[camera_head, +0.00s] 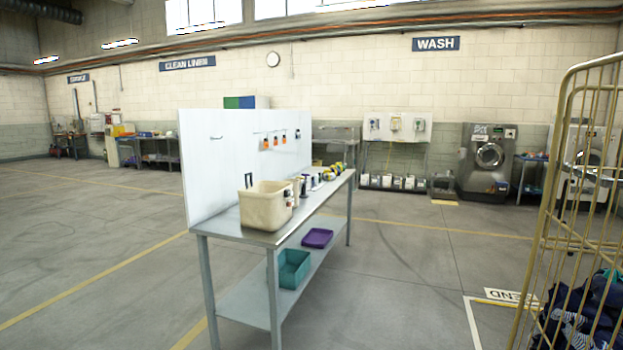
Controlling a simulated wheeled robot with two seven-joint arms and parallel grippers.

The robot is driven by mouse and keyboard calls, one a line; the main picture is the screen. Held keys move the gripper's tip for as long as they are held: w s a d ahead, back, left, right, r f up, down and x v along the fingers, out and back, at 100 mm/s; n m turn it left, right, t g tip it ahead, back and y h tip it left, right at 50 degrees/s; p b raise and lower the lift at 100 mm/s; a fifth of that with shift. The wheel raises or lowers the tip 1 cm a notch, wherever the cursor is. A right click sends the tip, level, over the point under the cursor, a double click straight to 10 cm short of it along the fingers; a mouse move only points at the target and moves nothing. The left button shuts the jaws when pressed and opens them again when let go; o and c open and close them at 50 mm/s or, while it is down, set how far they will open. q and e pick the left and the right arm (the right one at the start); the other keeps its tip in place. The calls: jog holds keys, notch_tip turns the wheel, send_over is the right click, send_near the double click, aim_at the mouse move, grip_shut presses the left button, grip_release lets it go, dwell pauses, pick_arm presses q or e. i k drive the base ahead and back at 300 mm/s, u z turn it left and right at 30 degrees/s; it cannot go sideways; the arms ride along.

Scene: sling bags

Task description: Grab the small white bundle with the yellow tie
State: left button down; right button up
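I cannot make out a small white bundle with a yellow tie in this view. Small items with some yellow on them (333,172) sit toward the far end of the metal table (230,230), too small to tell apart. A cream bin (263,208) stands on the table's near end, and its inside is hidden. Neither of my grippers is in view.
A white panel (205,180) stands along the table's left side. A teal tray (293,268) and a purple tray (317,238) are on the lower shelf. A yellow wire cage (545,210) with dark cloth (590,315) stands at right. The floor left of the table is clear.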

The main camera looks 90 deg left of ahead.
aim_at(328, 175)
jog(key=u, duration=2.1)
jog(key=i, duration=7.6)
jog(key=u, duration=0.25)
